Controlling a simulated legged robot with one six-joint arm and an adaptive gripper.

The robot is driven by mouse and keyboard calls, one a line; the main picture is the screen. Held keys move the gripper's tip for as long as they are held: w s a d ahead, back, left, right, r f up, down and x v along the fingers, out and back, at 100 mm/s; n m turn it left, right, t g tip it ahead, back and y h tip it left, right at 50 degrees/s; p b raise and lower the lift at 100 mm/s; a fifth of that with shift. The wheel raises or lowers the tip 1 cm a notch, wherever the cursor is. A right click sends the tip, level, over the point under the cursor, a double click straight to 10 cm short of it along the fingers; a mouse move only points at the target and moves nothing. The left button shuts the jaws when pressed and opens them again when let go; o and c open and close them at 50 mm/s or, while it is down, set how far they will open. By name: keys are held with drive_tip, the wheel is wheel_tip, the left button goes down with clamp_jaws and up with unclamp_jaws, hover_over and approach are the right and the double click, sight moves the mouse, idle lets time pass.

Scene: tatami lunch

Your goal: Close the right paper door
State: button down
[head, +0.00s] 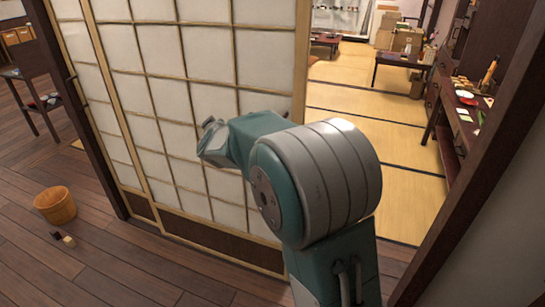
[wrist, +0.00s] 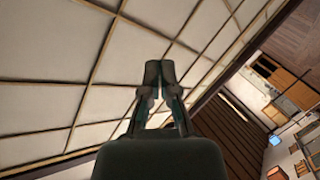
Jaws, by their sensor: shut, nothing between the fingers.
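The right paper door (head: 205,60), a wooden lattice with white paper panes, fills the middle of the head view. Its right edge stands clear of the dark post, and a wide doorway is open between them. My gripper (head: 210,137) is in front of the panes, left of that edge. In the wrist view my gripper (wrist: 160,73) has its fingertips together, empty, with the door's lattice (wrist: 60,60) behind them. I cannot tell whether the fingertips touch the door. My arm hides part of the door's lower right.
A tatami room (head: 365,130) with low tables shows through the opening. A dark post (head: 480,165) bounds the opening at right. A wooden bucket (head: 55,206) and small items (head: 66,240) stand on the plank floor at left.

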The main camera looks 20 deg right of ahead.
drive_tip(key=w+d+f+g+h, duration=0.2)
drive_tip(key=d+f+g+h, duration=0.15)
drive_tip(key=f+h, duration=0.45)
drive_tip(key=w+d+f+g+h, duration=0.25)
drive_tip(key=d+f, duration=0.25)
drive_tip(key=f, duration=0.7)
drive_tip(key=w+d, duration=0.1)
drive_tip(key=d, duration=1)
drive_tip(key=shift+w+f+h, duration=0.2)
drive_tip(key=shift+f+h, duration=0.2)
drive_tip(key=shift+h, duration=0.05)
